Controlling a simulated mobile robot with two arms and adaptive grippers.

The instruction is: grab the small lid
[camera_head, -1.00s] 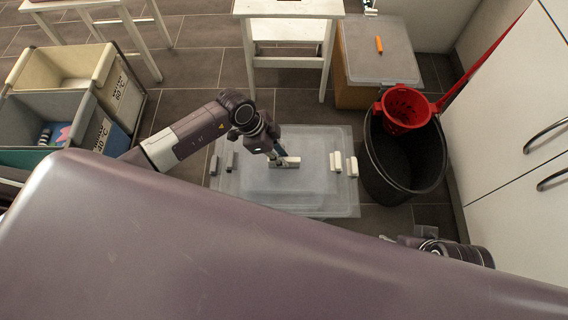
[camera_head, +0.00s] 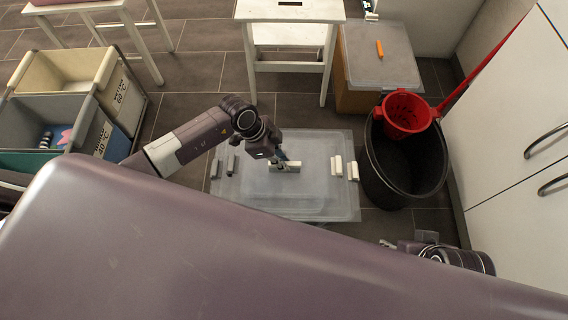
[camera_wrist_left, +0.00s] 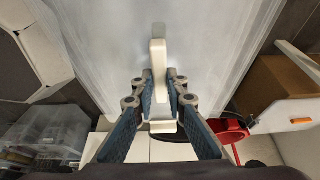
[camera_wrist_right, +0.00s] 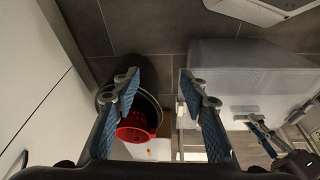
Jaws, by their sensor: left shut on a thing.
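The small lid is a translucent panel with a white bar handle (camera_head: 285,167); in the head view it lies over the larger translucent panel (camera_head: 228,197), and its edges are hard to make out. My left gripper (camera_head: 284,163) is shut on the white handle from above. In the left wrist view, the fingers (camera_wrist_left: 160,80) press on both sides of the handle (camera_wrist_left: 158,55), with the cloudy panel (camera_wrist_left: 205,60) behind. My right gripper (camera_wrist_right: 159,80) is open and empty, its fingers wide apart.
White clips (camera_head: 338,165) sit at the large panel's sides. A black tub (camera_head: 400,180) with a red bucket (camera_head: 407,113) stands close on the right, before white cabinets (camera_head: 510,130). Laundry bins (camera_head: 65,110) stand left, a white stool (camera_head: 288,65) behind. Floor tiles between are clear.

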